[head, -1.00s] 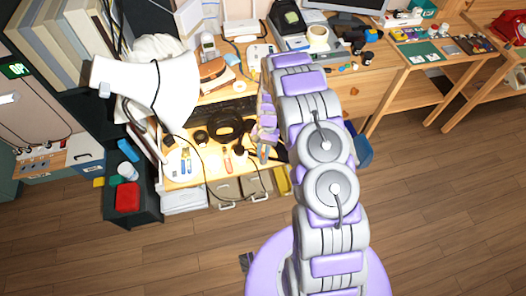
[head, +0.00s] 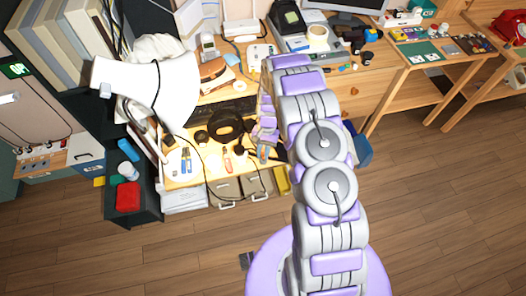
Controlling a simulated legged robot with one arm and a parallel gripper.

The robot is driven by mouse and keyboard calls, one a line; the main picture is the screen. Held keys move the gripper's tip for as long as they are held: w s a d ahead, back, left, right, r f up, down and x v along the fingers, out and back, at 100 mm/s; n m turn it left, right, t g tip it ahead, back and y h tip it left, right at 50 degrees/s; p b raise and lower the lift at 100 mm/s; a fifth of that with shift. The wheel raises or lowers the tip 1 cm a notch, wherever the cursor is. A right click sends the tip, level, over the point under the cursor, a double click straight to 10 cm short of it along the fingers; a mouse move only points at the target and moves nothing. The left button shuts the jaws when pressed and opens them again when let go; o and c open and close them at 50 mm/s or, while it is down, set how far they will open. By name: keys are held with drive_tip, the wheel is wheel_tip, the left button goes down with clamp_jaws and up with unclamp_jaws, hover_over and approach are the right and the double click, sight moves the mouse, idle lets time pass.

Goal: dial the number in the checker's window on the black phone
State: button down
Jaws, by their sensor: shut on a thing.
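My gripper (head: 264,138) hangs over the front right of the lit desk, left of my arm. It is small here and partly hidden by my own links. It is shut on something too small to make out. A slim blue and orange item (head: 263,153) shows just at its tip; I cannot tell if it is held. A black device with a pale screen (head: 289,18) stands at the back of the desk; I cannot tell if it is the black phone. A green lit display (head: 15,70) is at the far left; whether it is the checker's window is unclear.
A white lamp shade (head: 150,88) blocks part of the desk. A black ring-shaped thing (head: 226,125) and a dark keyboard (head: 238,107) lie left of my gripper. A red phone (head: 510,28) is at the far right. The wooden floor (head: 440,200) at right is clear.

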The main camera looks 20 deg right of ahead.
drive_tip(key=shift+f, duration=0.9)
drive_tip(key=c, duration=0.9)
unclamp_jaws()
drive_tip(key=shift+c, duration=0.2)
drive_tip(key=p+v, duration=0.3)
drive_tip(key=v, duration=1.4)
drive_tip(key=shift+r, duration=0.15)
